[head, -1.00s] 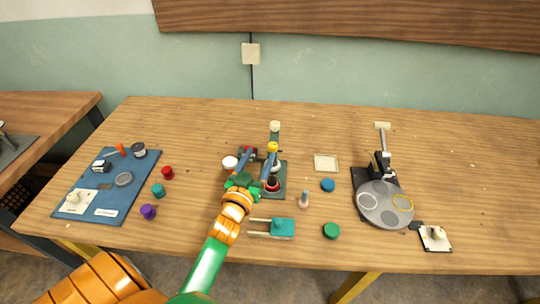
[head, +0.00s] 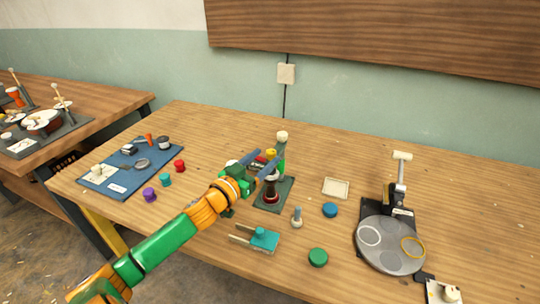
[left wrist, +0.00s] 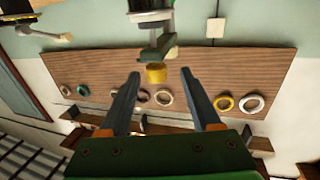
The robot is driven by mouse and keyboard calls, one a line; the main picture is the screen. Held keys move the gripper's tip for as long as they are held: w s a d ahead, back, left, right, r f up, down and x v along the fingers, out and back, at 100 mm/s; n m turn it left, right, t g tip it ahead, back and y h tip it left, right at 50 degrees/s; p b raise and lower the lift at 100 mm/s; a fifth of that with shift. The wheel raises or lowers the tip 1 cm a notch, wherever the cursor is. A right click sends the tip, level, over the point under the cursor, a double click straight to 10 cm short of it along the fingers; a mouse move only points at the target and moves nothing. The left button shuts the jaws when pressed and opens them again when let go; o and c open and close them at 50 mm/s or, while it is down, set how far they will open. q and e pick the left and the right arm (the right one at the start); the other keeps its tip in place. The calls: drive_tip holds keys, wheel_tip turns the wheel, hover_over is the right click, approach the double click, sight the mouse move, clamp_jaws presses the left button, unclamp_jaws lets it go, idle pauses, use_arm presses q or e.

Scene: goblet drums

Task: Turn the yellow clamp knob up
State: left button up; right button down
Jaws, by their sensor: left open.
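The yellow clamp knob (head: 271,153) is on a small dark stand (head: 275,195) near the middle of the table. In the left wrist view the yellow knob (left wrist: 156,74) sits between the two fingertips, with a gap on each side. My left gripper (head: 270,156) is open, its blue-grey fingers reaching toward the knob from the left. The left wrist view shows both fingers (left wrist: 159,75) spread around the knob, closer to the left one. The gripper hides part of the stand in the head view. My right gripper is not in view.
A teal clamp-like piece (head: 262,239), a small grey peg (head: 297,216), blue (head: 330,210) and green (head: 318,257) round pieces lie in front and right. A grey round plate device (head: 390,245) stands at right. A blue mat (head: 120,172) with parts lies left.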

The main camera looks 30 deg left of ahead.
sight(268, 156)
use_arm(q)
drive_tip(key=shift+w+d+r, duration=0.1)
drive_tip(key=shift+w, duration=1.1)
drive_tip(key=shift+w+d, duration=0.25)
drive_tip(key=shift+w, duration=0.2)
drive_tip(key=shift+a, duration=0.15)
drive_tip(key=shift+c, duration=0.4)
clamp_jaws()
drive_tip(key=shift+o, duration=0.4)
unclamp_jaws()
